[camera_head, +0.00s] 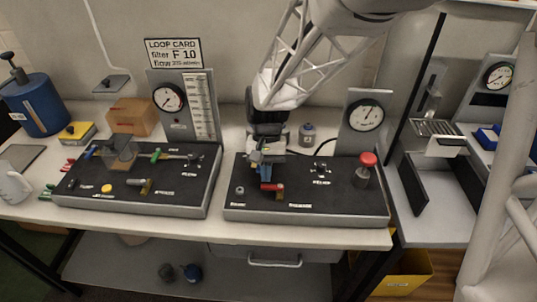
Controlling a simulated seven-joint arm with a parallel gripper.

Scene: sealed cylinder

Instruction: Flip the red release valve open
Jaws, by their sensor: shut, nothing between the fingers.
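The red release valve (272,187) is a small red lever lying roughly level on the right-hand black-topped panel (335,196), near its front left. My gripper (264,174) points down from above, shut and empty, just above and slightly left of the red lever. I cannot tell whether the fingertips touch the lever. My gripper hides part of the panel behind it. A red-capped cylinder (366,170) stands upright at the right of the same panel, in front of a round dial gauge (366,115).
A second panel (135,205) with coloured valves, a gauge and a card stands to the left. A blue tank (36,105) and a cardboard box (132,116) are at the back left. A small grey jar (307,134) stands behind the right panel. Open grey bins are at the right.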

